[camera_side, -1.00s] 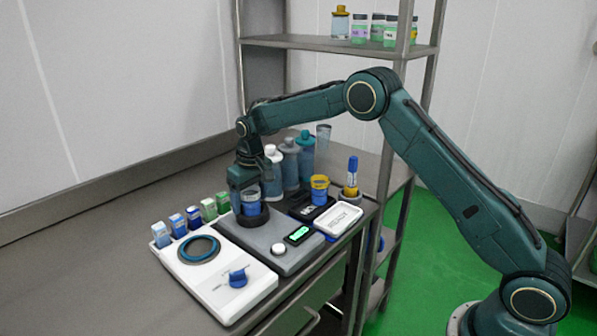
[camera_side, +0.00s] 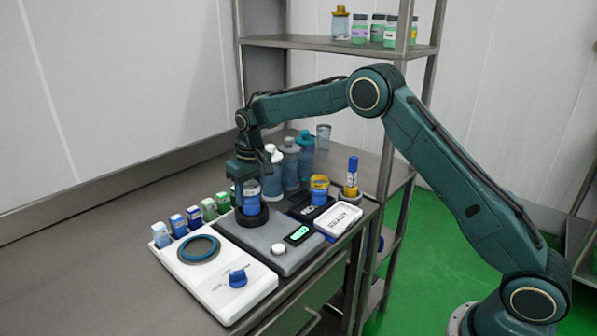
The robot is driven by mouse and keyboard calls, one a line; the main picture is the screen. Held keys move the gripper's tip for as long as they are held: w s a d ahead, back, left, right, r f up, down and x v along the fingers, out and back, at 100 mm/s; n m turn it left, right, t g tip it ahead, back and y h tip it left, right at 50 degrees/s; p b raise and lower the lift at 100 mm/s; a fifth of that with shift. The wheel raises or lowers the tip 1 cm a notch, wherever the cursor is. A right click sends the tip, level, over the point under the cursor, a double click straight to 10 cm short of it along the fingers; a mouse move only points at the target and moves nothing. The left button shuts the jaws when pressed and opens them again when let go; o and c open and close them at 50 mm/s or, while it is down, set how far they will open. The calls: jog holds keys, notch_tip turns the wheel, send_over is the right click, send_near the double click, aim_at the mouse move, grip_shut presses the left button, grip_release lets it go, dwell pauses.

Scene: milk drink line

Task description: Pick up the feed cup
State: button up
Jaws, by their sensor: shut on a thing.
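The feed cup (camera_side: 251,194), a small clear cup with blue contents and a pale label, is upright at the dark round seat (camera_side: 252,217) of the grey machine. My gripper (camera_side: 246,181) is shut on its upper part from above. The cup's lower part is at the seat. I cannot tell whether its base is clear of it. The gripper hides part of the cup's rim and left side.
A white panel with a ring (camera_side: 199,249) and blue knob is at the front left. Several small cartons (camera_side: 178,224) stand behind it. Bottles (camera_side: 290,165) stand close behind the cup. A yellow-rimmed blue cup (camera_side: 319,193) and white tray (camera_side: 338,221) are to the right.

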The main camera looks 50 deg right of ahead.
notch_tip(320, 180, up, 18)
jog(key=shift+r, duration=0.2)
dwell(0.4)
dwell(0.5)
jog(key=s+d+f+m, duration=0.3)
jog(key=s+d+m, duration=0.2)
jog(key=s+d, duration=1.05)
notch_tip(320, 180, down, 16)
jog(key=shift+s+a+h, duration=0.3)
jog(key=shift+a, duration=0.15)
dwell(0.4)
jog(key=shift+f, duration=2)
